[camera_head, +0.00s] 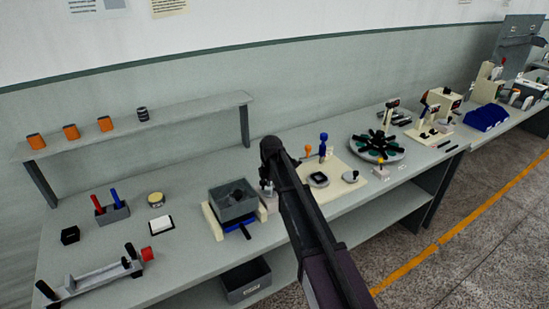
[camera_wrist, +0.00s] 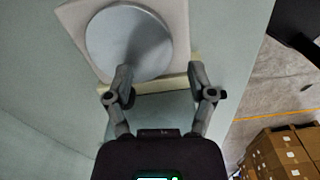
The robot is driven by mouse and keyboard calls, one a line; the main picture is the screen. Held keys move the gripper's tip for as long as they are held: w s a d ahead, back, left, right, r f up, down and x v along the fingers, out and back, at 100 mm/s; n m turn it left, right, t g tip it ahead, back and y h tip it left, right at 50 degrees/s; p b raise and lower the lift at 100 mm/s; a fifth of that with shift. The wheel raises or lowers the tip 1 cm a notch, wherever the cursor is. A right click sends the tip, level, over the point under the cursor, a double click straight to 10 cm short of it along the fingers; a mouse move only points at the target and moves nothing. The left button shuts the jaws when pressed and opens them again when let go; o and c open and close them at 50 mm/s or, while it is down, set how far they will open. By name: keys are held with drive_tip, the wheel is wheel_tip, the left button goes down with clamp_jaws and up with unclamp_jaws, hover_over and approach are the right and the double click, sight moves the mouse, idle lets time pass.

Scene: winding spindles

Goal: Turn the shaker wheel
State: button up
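A plain grey round disc (camera_wrist: 112,35), perhaps the shaker wheel, lies on a cream plate in the wrist view, with a dark shadow across it. My gripper (camera_wrist: 160,78) is open and empty. Its fingers stand apart at the disc's near side. The left fingertip overlaps the disc's near edge in the picture; I cannot tell whether it touches. In the head view my gripper (camera_head: 267,184) is low over the bench, right of a grey box (camera_head: 233,207) on a cream base with a blue part below. My arm hides part of this area, and no wheel shows clearly there.
A cream board (camera_head: 340,187) with a blue-topped post stands right of my arm. Beyond it is a round turntable (camera_head: 401,155) with black parts. A shelf (camera_head: 180,112) with orange pieces runs along the wall. Cartons (camera_wrist: 275,155) stand on the floor past the bench edge.

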drive_tip(key=n, duration=0.2)
drive_tip(key=d+n, duration=0.1)
drive_tip(key=n, duration=0.1)
drive_tip(key=shift+w, duration=0.15)
drive_tip(key=shift+r+n+p, duration=0.3)
drive_tip(key=shift+r+p, duration=0.05)
wheel_tip(320, 180, up, 13)
drive_tip(key=p, duration=1.3)
drive_tip(key=shift+d, duration=0.1)
drive_tip(key=s+d+f+m+b, duration=0.3)
drive_tip(key=s+d+m, duration=0.8)
drive_tip(key=s+m, duration=0.2)
drive_tip(key=s+d+f+m+b, duration=0.4)
drive_tip(key=s+d+m, duration=0.8)
drive_tip(key=m, duration=0.2)
drive_tip(key=shift+s+m, duration=0.4)
